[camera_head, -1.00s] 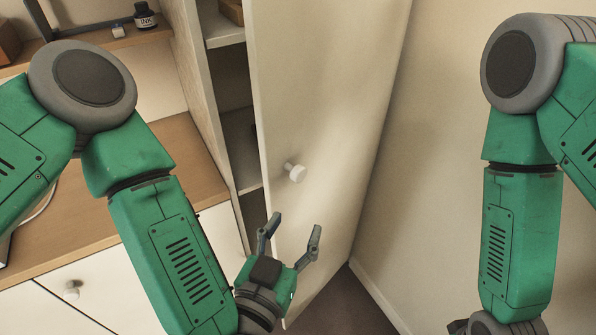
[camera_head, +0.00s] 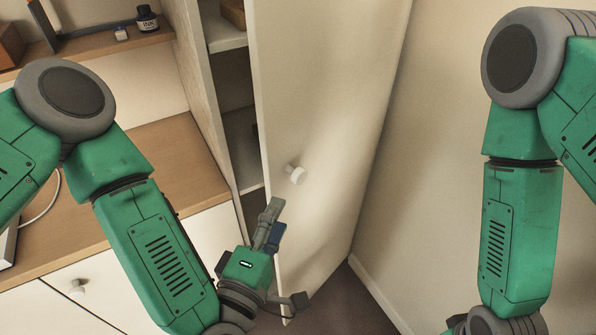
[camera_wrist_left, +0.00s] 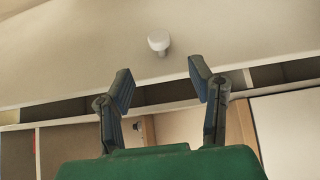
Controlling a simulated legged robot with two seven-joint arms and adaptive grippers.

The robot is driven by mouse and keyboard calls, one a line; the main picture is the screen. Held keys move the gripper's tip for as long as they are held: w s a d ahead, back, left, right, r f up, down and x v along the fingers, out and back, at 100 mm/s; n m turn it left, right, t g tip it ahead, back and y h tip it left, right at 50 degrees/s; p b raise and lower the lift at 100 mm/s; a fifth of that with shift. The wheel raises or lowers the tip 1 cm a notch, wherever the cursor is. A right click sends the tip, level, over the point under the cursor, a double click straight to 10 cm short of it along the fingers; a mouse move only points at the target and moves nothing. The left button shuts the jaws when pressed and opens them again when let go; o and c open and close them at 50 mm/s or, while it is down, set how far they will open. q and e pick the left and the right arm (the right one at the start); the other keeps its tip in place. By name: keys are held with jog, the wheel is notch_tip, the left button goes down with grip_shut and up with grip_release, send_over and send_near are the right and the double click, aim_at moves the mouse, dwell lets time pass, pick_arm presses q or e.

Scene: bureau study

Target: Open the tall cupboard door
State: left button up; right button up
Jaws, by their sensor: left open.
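The tall cupboard door (camera_head: 325,110) is pale cream and stands partly open, with a gap showing shelves (camera_head: 240,150) inside. Its white round knob (camera_head: 296,174) sits near the free edge. My left gripper (camera_head: 273,217) is open and empty, below and left of the knob, close to the door's free edge. In the left wrist view its two fingers (camera_wrist_left: 161,80) are spread, and the knob (camera_wrist_left: 158,42) shows beyond them on the door face. The fingers overlap the door edge there; contact cannot be told.
A wooden desktop (camera_head: 165,165) with white drawers (camera_head: 120,280) adjoins the cupboard on the left. An ink bottle (camera_head: 147,18) stands on the shelf above. A plain wall (camera_head: 440,180) is close on the right of the door.

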aim_at(297, 183)
pick_arm(q)
jog(key=p+x, duration=0.1)
jog(key=x, duration=0.9)
jog(key=shift+d+p, duration=0.15)
jog(key=shift+p, duration=0.25)
jog(key=shift+w+d, duration=0.15)
jog(key=shift+w, duration=0.3)
grip_shut()
